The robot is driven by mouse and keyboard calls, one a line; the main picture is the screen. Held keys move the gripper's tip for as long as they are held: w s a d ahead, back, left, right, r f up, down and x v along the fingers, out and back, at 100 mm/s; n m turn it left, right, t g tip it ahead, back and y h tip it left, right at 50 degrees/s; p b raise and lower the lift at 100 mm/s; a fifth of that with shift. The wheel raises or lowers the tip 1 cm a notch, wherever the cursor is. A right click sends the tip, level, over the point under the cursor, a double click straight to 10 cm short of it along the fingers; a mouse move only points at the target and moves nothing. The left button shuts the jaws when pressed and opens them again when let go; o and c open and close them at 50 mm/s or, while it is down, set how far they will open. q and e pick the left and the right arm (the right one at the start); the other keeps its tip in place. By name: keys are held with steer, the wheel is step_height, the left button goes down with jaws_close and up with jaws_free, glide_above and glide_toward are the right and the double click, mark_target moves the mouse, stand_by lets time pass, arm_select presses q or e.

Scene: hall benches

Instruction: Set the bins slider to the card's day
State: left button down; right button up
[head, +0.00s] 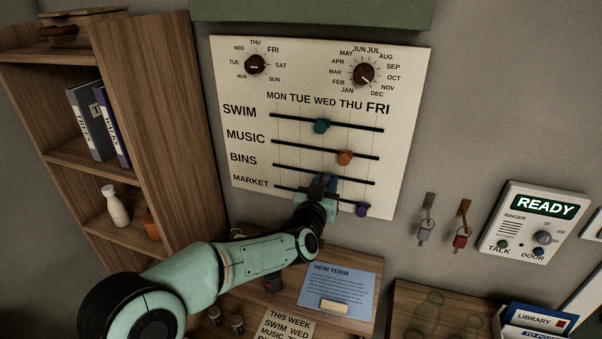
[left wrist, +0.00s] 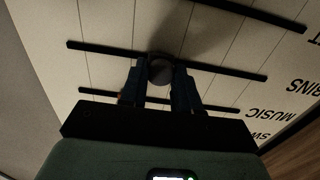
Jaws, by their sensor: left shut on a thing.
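The white wall board (head: 240,90) has day columns MON to FRI and sliders for SWIM, MUSIC, BINS and MARKET. My left gripper (head: 323,182) is at the BINS track (head: 290,168), near the WED column. In the left wrist view its fingers (left wrist: 160,85) are shut on both sides of a dark round knob, the bins slider (left wrist: 160,70). In the head view the fingers hide that knob. The card (head: 285,326), headed THIS WEEK, lies below; it reads SWIM WED, then a MUSIC line. Its lower part, with any bins line, is cut off. My right gripper is out of view.
The teal swim knob (head: 321,126) is near WED, the orange music knob (head: 345,158) near THU, the purple market knob (head: 362,210) near the right end. Two dials top the board. A shelf (head: 180,120) stands left; keys (head: 461,236) and a door panel (head: 515,240) are right.

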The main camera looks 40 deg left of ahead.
mark_target(344, 176)
arm_select(q)
steer(key=d, duration=0.1)
steer(key=w+d, duration=0.1)
steer(key=d, duration=0.1)
steer(key=shift+d+r+p, duration=0.1)
steer(key=shift+d+p, duration=0.2)
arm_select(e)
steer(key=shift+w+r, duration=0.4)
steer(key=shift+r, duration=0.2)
arm_select(q)
steer(key=c, duration=0.9)
jaws_free()
steer(key=shift+o, duration=0.2)
steer(key=b+v, duration=0.2)
steer(key=v, duration=1.1)
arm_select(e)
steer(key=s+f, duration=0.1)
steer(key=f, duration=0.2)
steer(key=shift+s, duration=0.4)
arm_select(q)
steer(key=shift+s+d, duration=0.1)
steer(key=shift+s, duration=0.05)
